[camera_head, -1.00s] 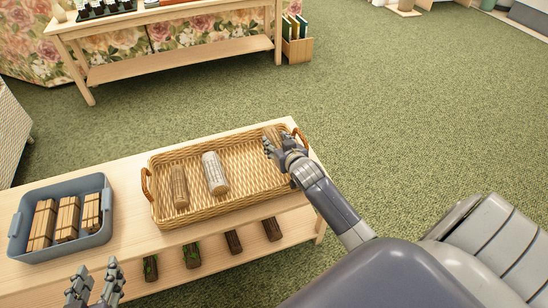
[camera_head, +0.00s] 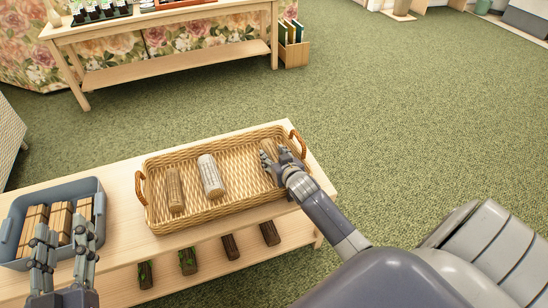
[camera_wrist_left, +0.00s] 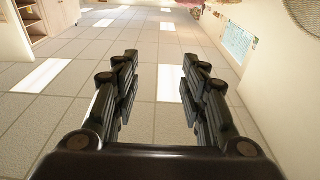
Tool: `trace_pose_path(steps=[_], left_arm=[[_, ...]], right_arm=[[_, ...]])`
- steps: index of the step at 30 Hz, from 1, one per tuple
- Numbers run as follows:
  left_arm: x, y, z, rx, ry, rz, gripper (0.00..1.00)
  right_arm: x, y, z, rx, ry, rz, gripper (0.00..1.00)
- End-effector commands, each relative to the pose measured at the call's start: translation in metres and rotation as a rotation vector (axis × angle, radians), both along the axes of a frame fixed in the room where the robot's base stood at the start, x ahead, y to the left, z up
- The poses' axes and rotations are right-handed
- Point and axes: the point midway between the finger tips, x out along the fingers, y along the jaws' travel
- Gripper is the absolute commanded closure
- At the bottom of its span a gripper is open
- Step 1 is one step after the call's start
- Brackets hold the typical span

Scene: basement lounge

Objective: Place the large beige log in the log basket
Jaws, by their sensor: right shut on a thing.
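The log basket (camera_head: 178,223) is a wide, shallow wicker tray with two brown handles, standing on the light wood table. A tan-brown log (camera_head: 175,190) and a whitish log (camera_head: 210,175) lie inside it. My right gripper (camera_head: 273,158) is over the basket's right end, shut on a beige log (camera_head: 267,148), which is partly hidden by the fingers. I cannot tell whether this log touches the basket floor. My left gripper (camera_head: 64,243) is in front of the blue-grey bin; in the left wrist view (camera_wrist_left: 158,75) its fingers are apart and empty.
A blue-grey bin (camera_head: 97,187) with several wood bundles stands at the table's left end. Several dark logs (camera_head: 188,261) lie on the lower shelf. A second wooden table (camera_head: 175,67) stands behind, with open green carpet between.

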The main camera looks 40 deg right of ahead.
Motion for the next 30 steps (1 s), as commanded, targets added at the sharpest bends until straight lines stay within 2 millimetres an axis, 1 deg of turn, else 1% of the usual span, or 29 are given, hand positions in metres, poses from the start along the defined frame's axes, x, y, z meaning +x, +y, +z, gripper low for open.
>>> trace_pose_path(steps=[4, 10, 11, 12, 13, 22, 26, 30], left_arm=[[0.000, 0.000, 0.000, 0.000, 0.001, 0.000, 0.60], [0.000, 0.000, 0.004, -0.005, -0.021, -0.001, 0.60], [0.000, 0.000, 0.005, -0.005, -0.022, -0.001, 0.60], [0.000, 0.000, 0.005, -0.005, -0.021, -0.001, 0.60], [0.000, 0.000, 0.005, -0.005, -0.021, -0.001, 0.60], [0.000, 0.000, 0.004, -0.005, -0.020, -0.001, 0.60], [0.000, 0.000, 0.004, -0.003, -0.013, -0.001, 0.60], [0.000, 0.002, -0.014, 0.019, 0.077, 0.004, 0.60]], right_arm=[[0.001, 0.000, 0.002, -0.001, -0.003, 0.000, 0.86], [0.001, 0.000, -0.002, 0.000, -0.002, 0.000, 0.86], [0.000, 0.000, -0.002, 0.000, 0.000, 0.000, 0.48], [0.000, 0.000, -0.002, 0.000, 0.000, 0.000, 0.39], [0.000, 0.000, -0.002, 0.000, 0.000, 0.000, 0.35], [0.000, 0.000, -0.002, 0.000, 0.000, 0.000, 0.35], [0.000, 0.000, 0.001, 0.000, -0.001, 0.000, 0.35], [-0.008, 0.002, 0.004, 0.001, 0.001, 0.001, 0.35]])
